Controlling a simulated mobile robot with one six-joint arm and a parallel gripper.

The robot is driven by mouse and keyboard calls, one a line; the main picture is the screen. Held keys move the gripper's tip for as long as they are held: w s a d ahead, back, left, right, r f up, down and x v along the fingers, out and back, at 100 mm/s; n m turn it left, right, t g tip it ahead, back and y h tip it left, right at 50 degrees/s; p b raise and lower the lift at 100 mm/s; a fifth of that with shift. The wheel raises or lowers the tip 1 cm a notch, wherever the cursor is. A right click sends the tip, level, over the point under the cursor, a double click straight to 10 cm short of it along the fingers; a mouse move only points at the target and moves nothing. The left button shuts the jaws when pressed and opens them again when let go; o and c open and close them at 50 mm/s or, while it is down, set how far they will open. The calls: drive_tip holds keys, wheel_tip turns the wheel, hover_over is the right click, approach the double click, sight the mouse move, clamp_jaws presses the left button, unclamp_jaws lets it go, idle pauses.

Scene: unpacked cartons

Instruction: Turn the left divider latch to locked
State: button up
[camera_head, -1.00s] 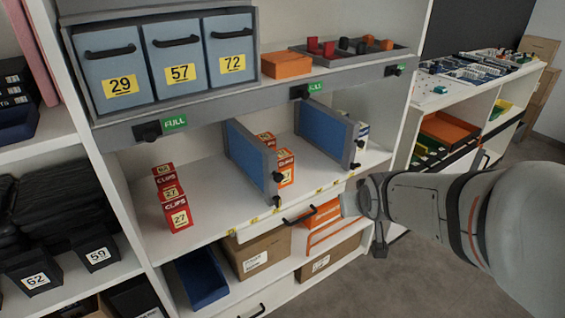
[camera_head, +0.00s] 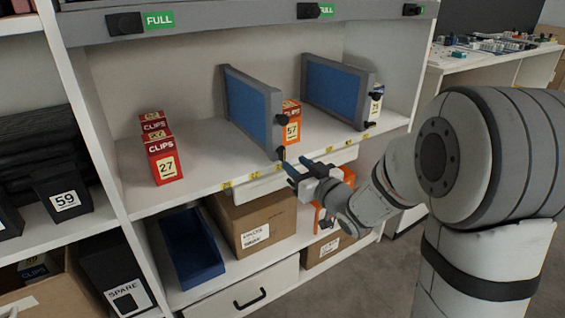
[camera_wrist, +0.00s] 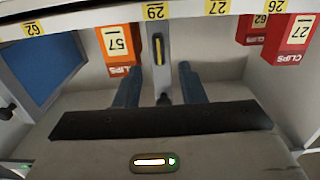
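The left divider (camera_head: 250,105) is a blue panel in a grey frame, standing on the middle shelf. Its front edge carries a black knob (camera_head: 282,120) and, lower near the shelf edge, a small dark latch (camera_head: 281,152). In the wrist view, which looks upside down, the latch (camera_wrist: 158,48) shows a yellow stripe running along the divider's front edge. My gripper (camera_head: 297,164) is just in front of this latch. In the wrist view its two blue fingers (camera_wrist: 160,84) are apart, one on each side of the divider edge, with nothing held. Contact cannot be told.
The right divider (camera_head: 337,88) stands to the right. Red clip boxes (camera_head: 164,160) are left of the left divider; an orange box (camera_head: 292,122) marked 57 is between the dividers. Below are a blue bin (camera_head: 190,248) and a carton (camera_head: 255,218). Shelf edge labels run beneath the latch.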

sight(284, 154)
drive_tip(key=shift+b+x, duration=0.65)
drive_tip(key=shift+x, duration=2.35)
drive_tip(key=shift+c, duration=0.2)
